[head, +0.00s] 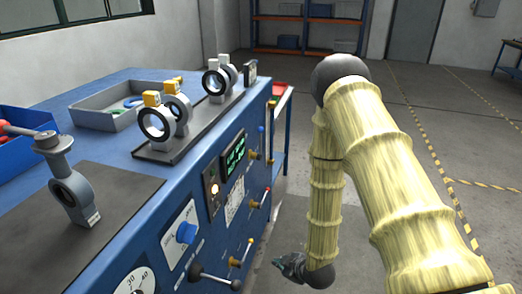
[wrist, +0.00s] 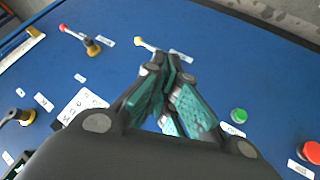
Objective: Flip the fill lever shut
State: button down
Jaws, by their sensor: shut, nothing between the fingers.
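Several small levers with brass bodies sit on the blue front panel; their labels are too small to read, so I cannot tell which is the fill lever. In the head view, one has a blue handle (head: 262,129), one a red handle (head: 265,197) and one a yellow handle (head: 249,247). The wrist view shows the red-tipped lever (wrist: 78,36) at upper left and the yellow-tipped lever (wrist: 145,45) just beyond my fingers, its body partly hidden. My gripper (head: 288,265) is shut and empty, right of the yellow lever; it also shows in the wrist view (wrist: 163,72).
A green button (wrist: 238,115) and red button (wrist: 311,151) are on the panel. A grey crank handle (head: 215,277) and blue knob (head: 186,232) sit left of the levers. Butterfly valves (head: 158,122) stand on the bench top. The floor at right is open.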

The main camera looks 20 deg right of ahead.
aim_at(260, 144)
jog(key=w+d+r+n+t+y, duration=0.2)
jog(key=w+r+n+t, duration=0.2)
jog(key=w+r, duration=0.5)
jog(key=w+d+r+n+t+y, duration=0.2)
jog(key=w+r+n, duration=0.6)
jog(key=r, duration=1)
jog(key=w+d+t, duration=0.1)
jog(key=w+t, duration=0.1)
jog(key=shift+w+n, duration=0.3)
jog(key=shift+n, duration=0.1)
jog(key=shift+w, duration=0.1)
jog(key=w+d+p+x, duration=0.1)
jog(key=p+x, duration=0.3)
jog(key=x, duration=0.8)
jog(key=shift+w+d+r, duration=0.2)
jog(key=shift+w+d, duration=0.1)
jog(key=shift+d, duration=0.25)
jog(key=shift+w+r, duration=0.1)
